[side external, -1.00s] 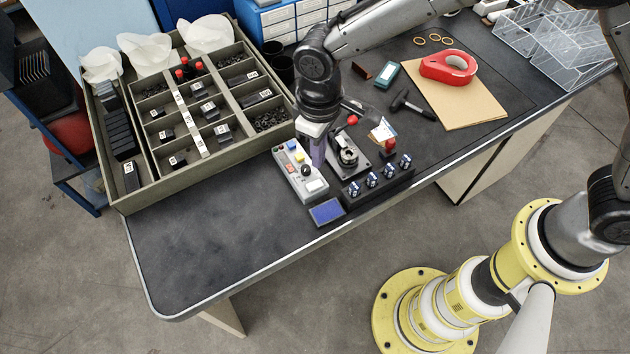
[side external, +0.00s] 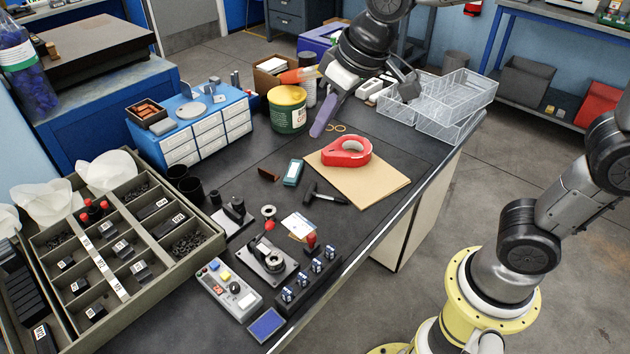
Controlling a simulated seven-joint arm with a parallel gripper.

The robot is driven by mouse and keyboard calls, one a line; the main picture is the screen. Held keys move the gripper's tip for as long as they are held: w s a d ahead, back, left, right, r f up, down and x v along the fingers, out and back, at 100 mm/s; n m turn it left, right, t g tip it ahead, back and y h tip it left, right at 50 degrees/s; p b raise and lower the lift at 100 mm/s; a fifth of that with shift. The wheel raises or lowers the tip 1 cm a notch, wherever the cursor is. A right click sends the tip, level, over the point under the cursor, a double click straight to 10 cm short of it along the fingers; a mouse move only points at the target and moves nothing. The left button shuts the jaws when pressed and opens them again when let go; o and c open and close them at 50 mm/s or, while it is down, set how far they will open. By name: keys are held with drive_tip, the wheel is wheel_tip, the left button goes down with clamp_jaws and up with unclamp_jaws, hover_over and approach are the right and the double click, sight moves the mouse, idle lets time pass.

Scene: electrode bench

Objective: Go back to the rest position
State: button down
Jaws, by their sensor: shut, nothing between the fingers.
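My gripper (side external: 322,117) is at the upper middle of the side external view, raised above the far part of the bench. Its purple fingers are together and hold nothing. The grey control box (side external: 229,290) with coloured buttons, the black fixture (side external: 268,260) and the rack of small blue-and-white pieces (side external: 309,283) stand at the bench's near edge, clear of the gripper.
A red tape ring (side external: 346,152) lies on a brown board (side external: 372,184), below the gripper in the picture. A hammer (side external: 324,196) lies beside it. Clear trays (side external: 447,98) stand at the far right. A compartment tray (side external: 207,247) fills the left.

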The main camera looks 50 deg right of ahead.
drive_tip(key=s+d+r+m+t, duration=0.2)
drive_tip(key=s+d+r, duration=0.1)
drive_tip(key=s+d, duration=0.55)
drive_tip(key=s+f+g+h, duration=0.1)
drive_tip(key=s+f, duration=0.4)
drive_tip(key=s, duration=0.4)
drive_tip(key=shift+s+f, duration=0.15)
drive_tip(key=shift+f, duration=0.2)
